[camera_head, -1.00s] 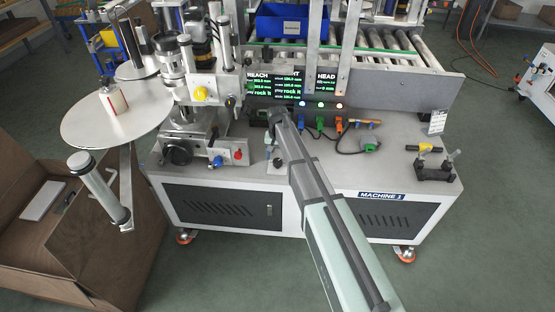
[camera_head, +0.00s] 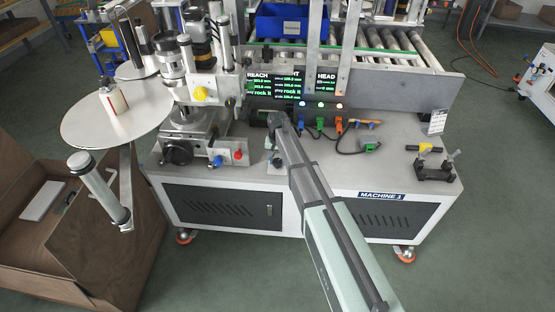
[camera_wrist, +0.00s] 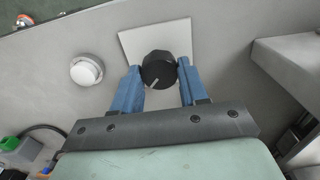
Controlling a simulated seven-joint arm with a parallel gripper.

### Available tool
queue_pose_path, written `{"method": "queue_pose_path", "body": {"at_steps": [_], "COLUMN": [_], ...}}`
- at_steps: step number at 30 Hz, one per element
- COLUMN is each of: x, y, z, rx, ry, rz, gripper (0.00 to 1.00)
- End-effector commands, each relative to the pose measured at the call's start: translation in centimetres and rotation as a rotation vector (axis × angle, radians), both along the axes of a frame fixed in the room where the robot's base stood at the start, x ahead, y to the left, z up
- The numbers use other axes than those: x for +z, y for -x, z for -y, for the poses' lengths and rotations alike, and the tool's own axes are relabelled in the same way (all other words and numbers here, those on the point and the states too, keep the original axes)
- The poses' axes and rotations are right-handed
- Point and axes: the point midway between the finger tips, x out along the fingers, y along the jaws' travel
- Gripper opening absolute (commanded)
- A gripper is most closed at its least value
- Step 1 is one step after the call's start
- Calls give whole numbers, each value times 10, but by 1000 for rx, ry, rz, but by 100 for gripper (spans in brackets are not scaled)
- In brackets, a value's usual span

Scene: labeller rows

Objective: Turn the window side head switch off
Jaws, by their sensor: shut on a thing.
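In the wrist view a round black knob switch (camera_wrist: 159,68) with a white pointer mark sits on a pale square plate (camera_wrist: 133,43). The pointer mark faces the lower left of the picture. My gripper (camera_wrist: 158,72) has one blue finger on each side of the knob and is shut on it.
A white round button (camera_wrist: 86,70) is left of the knob in the wrist view. Green and orange plugs with cables (camera_head: 339,124) are right of my arm. A grey ledge (camera_wrist: 285,60) is close on the right in the wrist view. Green-text screens (camera_head: 289,83) stand above.

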Motion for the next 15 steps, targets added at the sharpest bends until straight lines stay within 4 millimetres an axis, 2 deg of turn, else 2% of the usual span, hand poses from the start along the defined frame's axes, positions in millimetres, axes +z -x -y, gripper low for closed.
{"method": "queue_pose_path", "body": {"at_steps": [1, 6, 15], "x": [0, 0, 0], "y": [0, 0, 0], "z": [0, 0, -1], "rx": [0, 0, 41], "ry": [-1, -1, -1], "rz": [0, 0, 0], "gripper": [28, 13, 13]}}
